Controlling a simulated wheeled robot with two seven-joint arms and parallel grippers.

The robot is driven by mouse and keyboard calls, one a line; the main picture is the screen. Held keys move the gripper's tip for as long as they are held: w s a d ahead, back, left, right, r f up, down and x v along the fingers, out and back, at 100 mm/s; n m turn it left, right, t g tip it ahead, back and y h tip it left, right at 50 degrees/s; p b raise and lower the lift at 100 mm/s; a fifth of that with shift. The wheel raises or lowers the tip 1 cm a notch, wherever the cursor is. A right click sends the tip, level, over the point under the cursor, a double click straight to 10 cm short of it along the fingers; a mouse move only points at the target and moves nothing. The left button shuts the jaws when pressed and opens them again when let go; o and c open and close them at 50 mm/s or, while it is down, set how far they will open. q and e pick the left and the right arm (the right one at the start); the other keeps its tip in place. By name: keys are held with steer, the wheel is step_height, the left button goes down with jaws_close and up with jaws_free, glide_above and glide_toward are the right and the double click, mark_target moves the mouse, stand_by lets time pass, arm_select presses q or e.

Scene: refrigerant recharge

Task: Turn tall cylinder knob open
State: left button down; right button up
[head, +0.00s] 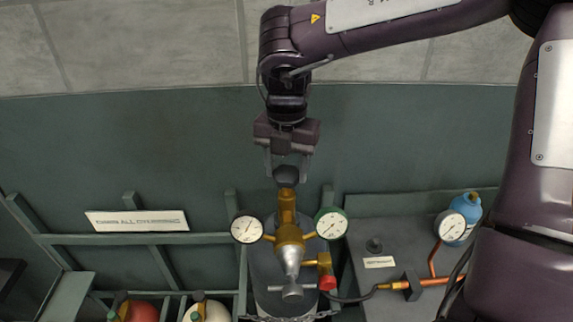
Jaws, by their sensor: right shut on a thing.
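The tall grey cylinder (270,275) stands upright in the rack at the centre, with a brass valve (289,235) on top. Its dark round knob (286,174) sits at the top of the brass stem. My right gripper (288,172) reaches down from above, its two fingers on either side of the knob and shut on it. The knob is partly hidden between the fingers. A white gauge (246,229) and a green-rimmed gauge (331,224) flank the valve. My left gripper is not in view.
A red cylinder (142,311) and a cream cylinder (208,311) stand lower left behind rack rails. A hose (352,299) links the valve and bench.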

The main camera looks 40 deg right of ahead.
steer(key=n+p, duration=0.1)
steer(key=n, duration=0.5)
steer(key=shift+r+n, duration=0.15)
steer(key=shift+n, duration=0.15)
steer(key=n+p, duration=0.1)
steer(key=n, duration=0.5)
steer(key=shift+w, duration=0.1)
stand_by(0.3)
steer(key=o, duration=1)
